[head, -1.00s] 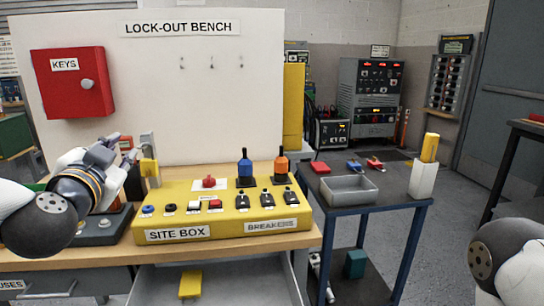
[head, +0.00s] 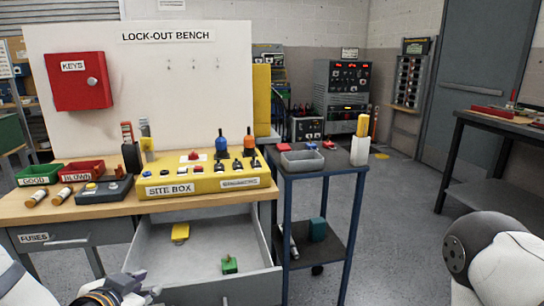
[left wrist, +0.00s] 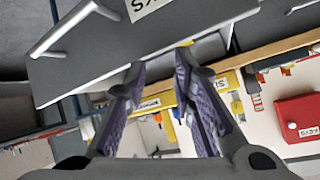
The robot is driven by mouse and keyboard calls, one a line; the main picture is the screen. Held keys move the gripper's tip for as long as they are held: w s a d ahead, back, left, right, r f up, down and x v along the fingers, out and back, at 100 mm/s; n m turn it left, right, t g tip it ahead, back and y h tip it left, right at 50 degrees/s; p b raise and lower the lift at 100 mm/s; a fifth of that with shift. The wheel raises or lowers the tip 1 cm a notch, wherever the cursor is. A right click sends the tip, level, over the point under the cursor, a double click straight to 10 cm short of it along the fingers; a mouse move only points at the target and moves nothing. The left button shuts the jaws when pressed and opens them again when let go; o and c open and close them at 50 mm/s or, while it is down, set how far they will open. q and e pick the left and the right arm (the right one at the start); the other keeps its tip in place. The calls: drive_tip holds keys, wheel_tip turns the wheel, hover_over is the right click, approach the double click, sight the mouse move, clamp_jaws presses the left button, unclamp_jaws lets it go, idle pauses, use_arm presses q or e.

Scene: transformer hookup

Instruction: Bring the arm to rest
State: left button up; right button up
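My left gripper (head: 125,288) is at the bottom left of the head view, low in front of the bench and left of the open drawer (head: 208,277). In the left wrist view its two purple-lined fingers (left wrist: 160,64) are apart, with nothing held between them. The gripper appears clear of the bench. A rounded link of my right arm shows at the lower right of the head view; the right gripper is out of view.
The wooden bench (head: 105,207) carries the yellow site box (head: 190,182), fuses and small bins. The drawer holds a yellow block (head: 180,232) and a green piece (head: 229,265). A blue-framed cart (head: 287,225) stands at right. Open floor (head: 400,200) lies beyond it.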

use_arm(q)
drive_tip(key=s+d+f+n+g, duration=0.25)
drive_tip(key=s+f+g, duration=0.55)
drive_tip(key=s+f, duration=1.05)
drive_tip(key=s+f+n+g, duration=0.2)
drive_tip(key=s+g, duration=0.2)
drive_tip(key=s, duration=1.3)
drive_tip(key=shift+a+f+g, duration=0.3)
drive_tip(key=shift+o, duration=0.3)
